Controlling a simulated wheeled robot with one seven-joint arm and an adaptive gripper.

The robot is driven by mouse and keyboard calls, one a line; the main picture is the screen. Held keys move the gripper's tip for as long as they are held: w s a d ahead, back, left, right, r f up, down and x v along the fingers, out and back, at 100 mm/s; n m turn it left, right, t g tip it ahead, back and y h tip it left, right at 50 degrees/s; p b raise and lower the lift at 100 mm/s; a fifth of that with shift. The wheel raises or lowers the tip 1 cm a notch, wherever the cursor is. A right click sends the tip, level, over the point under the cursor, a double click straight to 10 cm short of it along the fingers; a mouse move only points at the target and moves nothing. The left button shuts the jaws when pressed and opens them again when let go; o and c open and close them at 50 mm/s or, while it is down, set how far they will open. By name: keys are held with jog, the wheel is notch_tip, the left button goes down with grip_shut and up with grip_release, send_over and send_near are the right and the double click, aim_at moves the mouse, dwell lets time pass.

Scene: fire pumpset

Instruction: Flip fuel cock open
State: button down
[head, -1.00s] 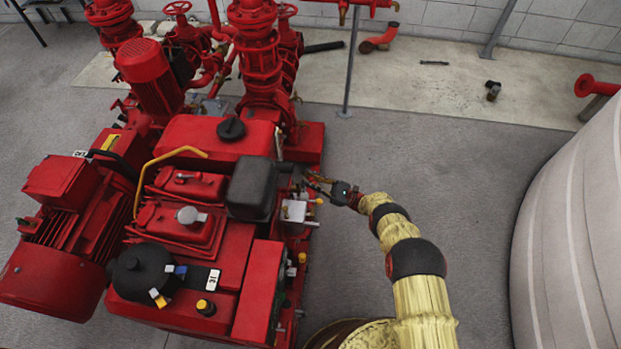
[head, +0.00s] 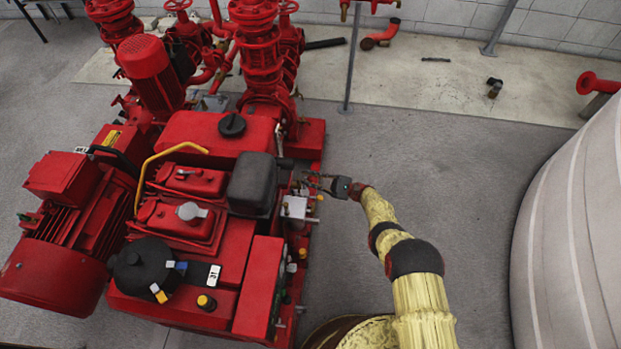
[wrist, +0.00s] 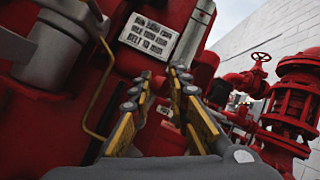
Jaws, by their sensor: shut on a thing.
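The red pumpset engine (head: 262,278) stands left of my arm. In the head view, my gripper (head: 310,181) is at its right side, just beyond the white block (head: 295,207) with small brass-coloured fittings. In the wrist view, my gripper (wrist: 163,76) has its two yellow-and-grey fingers close together in front of the red engine side, below a white label plate (wrist: 158,37). The fingers are shut on a small part, which I take to be the fuel cock. It is hidden between the fingertips, so its lever angle cannot be told.
A black box-shaped part (head: 252,183) sits on the engine just left of my gripper. Red pipes and valves (head: 258,50) rise behind. A large pale tank (head: 575,220) stands at the right. Grey floor (head: 450,180) between is clear.

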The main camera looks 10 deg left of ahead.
aim_at(310, 177)
jog(key=shift+f, duration=0.1)
jog(key=c, duration=1.7)
grip_release()
jog(key=shift+r, duration=5.05)
jog(key=shift+o, duration=0.2)
